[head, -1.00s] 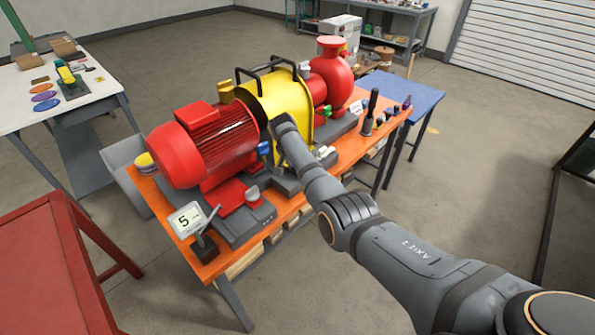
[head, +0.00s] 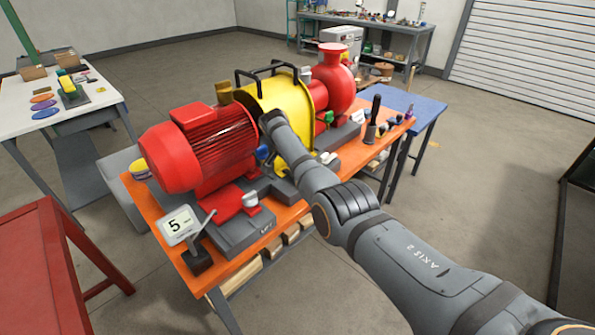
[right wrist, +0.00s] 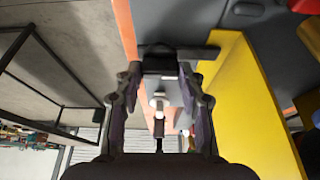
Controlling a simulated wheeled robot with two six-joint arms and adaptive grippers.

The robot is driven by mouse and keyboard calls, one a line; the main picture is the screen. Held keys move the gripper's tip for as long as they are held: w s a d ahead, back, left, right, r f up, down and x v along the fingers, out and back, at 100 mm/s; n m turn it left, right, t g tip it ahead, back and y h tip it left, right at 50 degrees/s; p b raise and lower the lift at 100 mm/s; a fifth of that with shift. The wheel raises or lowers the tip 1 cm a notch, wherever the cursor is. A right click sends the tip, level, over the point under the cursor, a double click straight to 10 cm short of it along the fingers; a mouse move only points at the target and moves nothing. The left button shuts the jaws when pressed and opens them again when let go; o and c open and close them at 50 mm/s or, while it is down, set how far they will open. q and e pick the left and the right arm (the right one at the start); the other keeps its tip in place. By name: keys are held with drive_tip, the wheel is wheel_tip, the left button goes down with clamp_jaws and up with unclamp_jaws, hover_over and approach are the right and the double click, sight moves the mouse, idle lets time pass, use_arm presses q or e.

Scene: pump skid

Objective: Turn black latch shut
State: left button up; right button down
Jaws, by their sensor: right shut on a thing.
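In the right wrist view the fingertips of my right gripper (right wrist: 160,76) are closed in on a black latch (right wrist: 205,53), whose dark bar runs crosswise just beyond the tips. The latch lies against the edge of the yellow guard (right wrist: 240,110). In the head view the yellow guard (head: 283,103) sits between the red motor and the red pump. My right arm reaches to the guard's near side there and hides the latch and the gripper. I cannot tell exactly how far the latch is turned. My left gripper is not in view.
The red motor (head: 197,148) and red pump (head: 333,78) flank the guard on the orange bench (head: 225,270). A dark hand tool (head: 373,120) stands upright to the right. Open floor lies right of the bench.

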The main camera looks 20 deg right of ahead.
drive_tip(key=c, duration=0.8)
unclamp_jaws()
drive_tip(key=v, duration=1.2)
drive_tip(key=shift+f, duration=0.1)
